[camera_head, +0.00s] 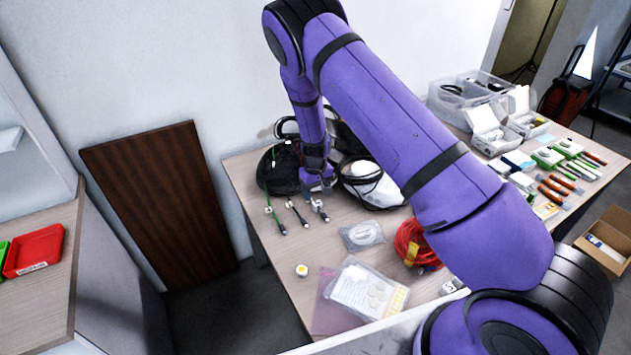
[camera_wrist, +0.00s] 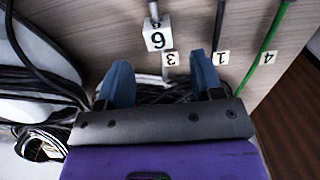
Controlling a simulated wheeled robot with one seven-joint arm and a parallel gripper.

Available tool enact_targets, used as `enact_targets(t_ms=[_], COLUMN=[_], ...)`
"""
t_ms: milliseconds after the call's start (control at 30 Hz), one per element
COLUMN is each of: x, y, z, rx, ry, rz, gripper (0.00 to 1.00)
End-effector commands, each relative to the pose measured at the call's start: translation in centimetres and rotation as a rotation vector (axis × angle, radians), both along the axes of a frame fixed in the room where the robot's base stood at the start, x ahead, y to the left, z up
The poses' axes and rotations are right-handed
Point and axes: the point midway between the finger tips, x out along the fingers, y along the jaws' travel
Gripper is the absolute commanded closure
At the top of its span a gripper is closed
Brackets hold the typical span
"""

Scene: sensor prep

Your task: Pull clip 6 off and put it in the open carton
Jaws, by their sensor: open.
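Clip 6 (camera_wrist: 158,37), a small white block marked 6, sits on a grey cable end above the table in the wrist view. My gripper (camera_wrist: 160,78) is open, its two blue fingers spread just below clip 6 in the picture, with nothing between them. In the head view my gripper (camera_head: 318,186) is over the cable ends at the table's back left; which clip there is number 6 is too small to read. An open brown carton (camera_head: 598,262) stands at the far right edge, with a white item inside.
Tags 3 (camera_wrist: 170,59), 1 (camera_wrist: 221,58) and 4 (camera_wrist: 269,57) are close by on neighbouring cables. A black bag (camera_head: 283,170) and coiled cables crowd the back. A red cable coil (camera_head: 415,245) and two open white boxes (camera_head: 490,132) lie rightward.

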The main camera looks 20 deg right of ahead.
Motion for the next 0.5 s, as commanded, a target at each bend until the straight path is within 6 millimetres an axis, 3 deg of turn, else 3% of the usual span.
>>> enact_targets(t_ms=[200, 500], x=[0.0, 0.0], y=[0.0, 0.0], z=[-3.4, -5.3], rx=[0.000, 0.000], ry=[0.001, -0.001], rz=[0.000, 0.001], gripper=[0.39, 0.39])
